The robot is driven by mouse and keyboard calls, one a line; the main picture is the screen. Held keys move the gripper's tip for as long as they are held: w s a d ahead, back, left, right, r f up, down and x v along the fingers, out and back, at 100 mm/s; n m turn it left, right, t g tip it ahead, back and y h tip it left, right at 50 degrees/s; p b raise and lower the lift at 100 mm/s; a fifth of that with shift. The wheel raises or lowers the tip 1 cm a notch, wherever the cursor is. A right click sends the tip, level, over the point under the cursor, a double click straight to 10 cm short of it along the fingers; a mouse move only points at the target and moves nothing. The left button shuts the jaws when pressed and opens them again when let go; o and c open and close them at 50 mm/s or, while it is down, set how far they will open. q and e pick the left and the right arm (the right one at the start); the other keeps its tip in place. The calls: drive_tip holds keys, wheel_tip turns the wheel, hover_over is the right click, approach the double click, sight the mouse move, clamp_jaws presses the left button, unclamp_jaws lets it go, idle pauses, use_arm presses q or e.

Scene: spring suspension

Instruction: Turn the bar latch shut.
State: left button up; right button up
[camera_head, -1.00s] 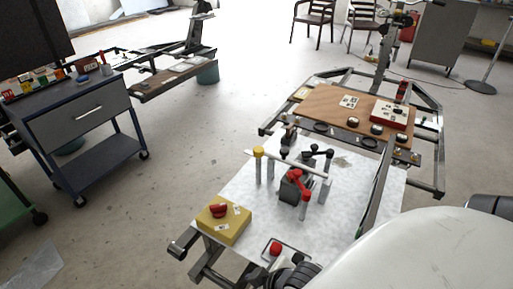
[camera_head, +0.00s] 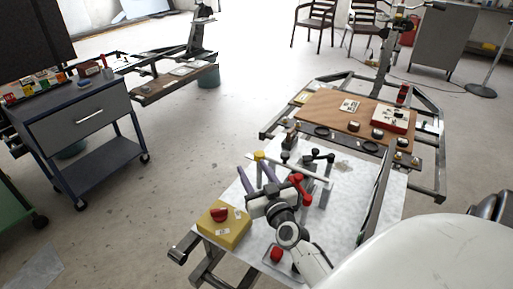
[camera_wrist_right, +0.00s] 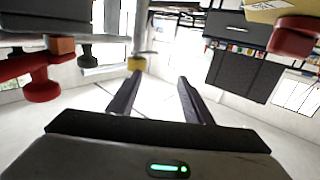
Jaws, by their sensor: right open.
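A pale bar (camera_head: 303,170) lies across the fixture on the white plate (camera_head: 335,215). A yellow-topped post (camera_head: 259,155) stands near its left end; a yellow piece (camera_wrist_right: 137,63) shows just beyond the fingers in the right wrist view. A red lever (camera_head: 300,186) and a black-knobbed handle (camera_head: 318,156) are beside the bar. I cannot tell for sure which part is the latch. My right gripper (camera_head: 251,165) is open beside the post, its fingers apart and empty in the right wrist view (camera_wrist_right: 160,77). Its body hides part of the fixture. My left gripper is out of view.
A yellow box (camera_head: 232,232) with a red button (camera_head: 218,214) stands left of my right gripper. Another red button (camera_head: 277,254) is at the plate's near edge. A wooden board (camera_head: 335,107) with small parts lies behind. Open floor is to the left.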

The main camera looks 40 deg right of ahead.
sight(258, 151)
drive_tip(key=w+d, duration=0.2)
drive_tip(key=w+d+m+h+b, duration=0.1)
drive_tip(key=w+d, duration=0.1)
drive_tip(key=d, duration=0.1)
drive_tip(key=w+d+h, duration=0.1)
drive_tip(key=w+d, duration=0.2)
drive_tip(key=shift+w+f+m+g+b, duration=0.1)
drive_tip(key=shift+f+m+g+b, duration=0.2)
drive_tip(key=shift+m+b, duration=0.1)
drive_tip(key=shift+w+d+r, duration=0.1)
drive_tip(key=shift+w+d, duration=0.15)
drive_tip(key=shift+w, duration=0.25)
drive_tip(key=c, duration=1.1)
drive_tip(key=shift+o, duration=0.2)
drive_tip(key=shift+h, duration=0.3)
